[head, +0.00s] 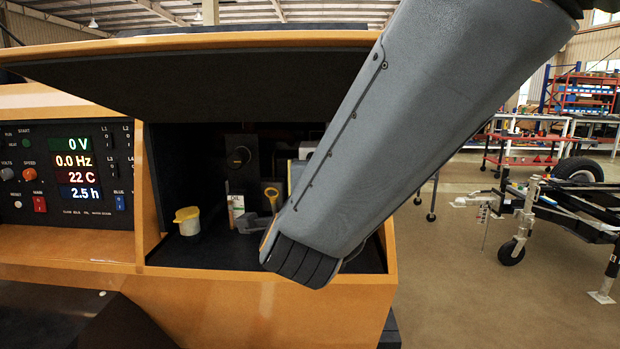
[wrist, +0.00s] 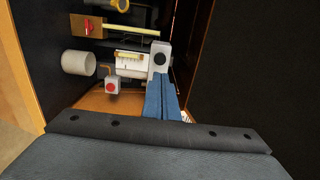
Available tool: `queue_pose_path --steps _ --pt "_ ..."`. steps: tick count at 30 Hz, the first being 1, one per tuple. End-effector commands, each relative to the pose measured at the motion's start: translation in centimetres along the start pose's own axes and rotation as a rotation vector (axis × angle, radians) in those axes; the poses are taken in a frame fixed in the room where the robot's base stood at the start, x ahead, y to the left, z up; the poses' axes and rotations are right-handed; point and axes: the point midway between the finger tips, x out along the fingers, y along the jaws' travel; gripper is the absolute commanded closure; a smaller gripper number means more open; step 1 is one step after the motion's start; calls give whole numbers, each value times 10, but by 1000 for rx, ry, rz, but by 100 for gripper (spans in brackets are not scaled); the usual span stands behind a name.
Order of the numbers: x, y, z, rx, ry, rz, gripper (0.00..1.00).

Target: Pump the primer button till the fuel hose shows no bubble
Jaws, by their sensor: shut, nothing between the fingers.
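In the wrist view, my gripper (wrist: 160,80) is shut and empty, its two blue fingers side by side. The fingertips are just below a black round button (wrist: 160,59) on a light grey block, which looks like the primer button. They overlap the block's lower edge in the picture; I cannot tell whether they touch it. Left of the block, a short pale tube with amber colour and small marks (wrist: 131,55), likely the fuel hose, lies across a white cylinder. It is too small to tell whether it holds a bubble. In the head view my arm hides the button and the hose.
The open orange bay (head: 265,275) has a dark hood (head: 215,80) above. Inside stand a yellow-lidded cup (head: 187,221) and a yellow ring handle (head: 271,194). A red knob (wrist: 112,86) sits left of my fingers. A lit control panel (head: 75,165) is left of the bay.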

Motion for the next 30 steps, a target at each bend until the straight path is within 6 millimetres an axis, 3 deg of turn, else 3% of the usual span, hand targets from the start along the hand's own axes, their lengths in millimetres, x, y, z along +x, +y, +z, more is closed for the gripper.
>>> queue_pose_path --steps 5,8,12,16,20,24,30 --pt "2 3 -1 -21 -9 18 100" --pt "6 15 -3 -105 -47 87 100" --pt "6 51 -13 -332 -169 269 100" --pt "-11 94 -33 -578 -330 465 100" --pt "-46 132 -65 -805 -517 661 100" --pt "-102 163 -110 -1015 -755 867 100" --pt "-181 177 -170 -1187 -1075 1092 100"
